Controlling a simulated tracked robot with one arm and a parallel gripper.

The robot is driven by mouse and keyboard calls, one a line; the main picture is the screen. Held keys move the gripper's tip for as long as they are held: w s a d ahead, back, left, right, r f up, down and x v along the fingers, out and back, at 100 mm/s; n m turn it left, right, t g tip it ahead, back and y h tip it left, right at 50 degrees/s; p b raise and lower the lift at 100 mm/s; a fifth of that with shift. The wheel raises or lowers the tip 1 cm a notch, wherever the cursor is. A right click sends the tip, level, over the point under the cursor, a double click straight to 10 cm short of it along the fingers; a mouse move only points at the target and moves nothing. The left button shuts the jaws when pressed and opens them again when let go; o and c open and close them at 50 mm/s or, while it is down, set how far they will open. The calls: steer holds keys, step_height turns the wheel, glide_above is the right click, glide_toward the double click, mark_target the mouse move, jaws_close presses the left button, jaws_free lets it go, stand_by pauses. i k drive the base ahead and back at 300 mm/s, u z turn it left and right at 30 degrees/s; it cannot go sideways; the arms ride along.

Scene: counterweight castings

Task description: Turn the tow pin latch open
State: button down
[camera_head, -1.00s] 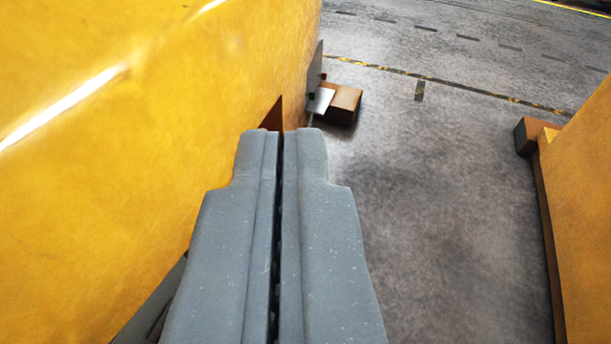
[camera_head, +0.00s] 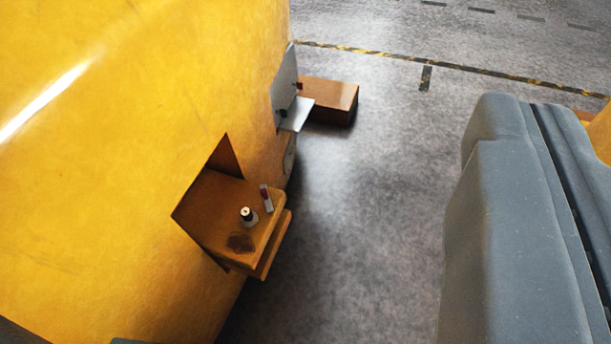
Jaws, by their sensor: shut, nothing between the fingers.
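A rusty orange bracket (camera_head: 215,205) juts from the side of the yellow casting (camera_head: 110,150), left of centre. On its top stand a short pale pin with a dark base (camera_head: 248,216) and a small red-and-grey lever (camera_head: 266,198). These look like the tow pin and its latch, but they are too small to tell how the latch is turned. My gripper (camera_head: 537,108) is at the right, its grey fingers shut with nothing between them. In the picture it is well to the right of the bracket and apart from it. Its right side is cut off by the frame edge.
A grey metal plate (camera_head: 286,88) with a bent lip stands out from the casting's far end, beside a brown block (camera_head: 330,97) on the floor. Grey floor (camera_head: 370,200) lies clear between bracket and gripper. Another orange body (camera_head: 602,130) shows at the right edge.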

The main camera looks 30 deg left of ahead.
mark_target(265, 192)
steer(key=u, duration=0.15)
steer(key=i, duration=1.05)
steer(key=u, duration=0.5)
